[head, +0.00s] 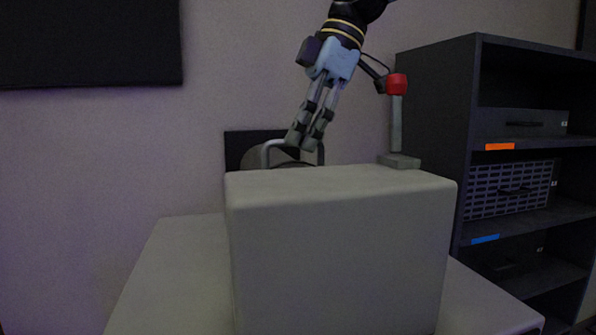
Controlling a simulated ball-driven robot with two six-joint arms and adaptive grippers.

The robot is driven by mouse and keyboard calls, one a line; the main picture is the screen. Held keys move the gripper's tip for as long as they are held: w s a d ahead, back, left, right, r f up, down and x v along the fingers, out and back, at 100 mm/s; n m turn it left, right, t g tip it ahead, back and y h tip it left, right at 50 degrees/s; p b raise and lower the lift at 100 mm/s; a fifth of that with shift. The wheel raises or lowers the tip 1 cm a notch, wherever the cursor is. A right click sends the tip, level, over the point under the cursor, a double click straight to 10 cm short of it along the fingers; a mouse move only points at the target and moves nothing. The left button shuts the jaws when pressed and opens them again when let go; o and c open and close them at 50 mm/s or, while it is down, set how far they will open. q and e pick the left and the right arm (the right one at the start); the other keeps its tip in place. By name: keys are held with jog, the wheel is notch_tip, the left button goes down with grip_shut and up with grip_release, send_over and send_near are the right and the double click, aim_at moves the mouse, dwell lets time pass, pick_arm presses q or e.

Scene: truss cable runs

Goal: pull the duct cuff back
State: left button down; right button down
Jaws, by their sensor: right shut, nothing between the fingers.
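The duct cuff (252,157) looks like a grey round piece in front of a dark square plate (233,145) at the wall. A pale bent handle (267,150) shows on it. Its lower part is hidden behind a large pale box, and my fingers cover part of it. My right gripper (306,143) comes down from the top with its fingers shut and empty. Its fingertips overlap the cuff's handle in the picture; whether they touch it I cannot tell. My left gripper is not in view.
The large pale box (340,250) stands on a pale table (180,270), in front of the cuff. An upright grey post with a red knob (397,84) stands right of my gripper. A dark shelf unit (437,130) with drawers and a basket fills the right side.

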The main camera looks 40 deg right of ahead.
notch_tip(320, 180, up, 7)
jog(key=s+p, duration=0.1)
jog(key=p, duration=0.1)
jog(key=shift+a+f, duration=0.15)
jog(key=shift+a, duration=0.15)
dwell(0.8)
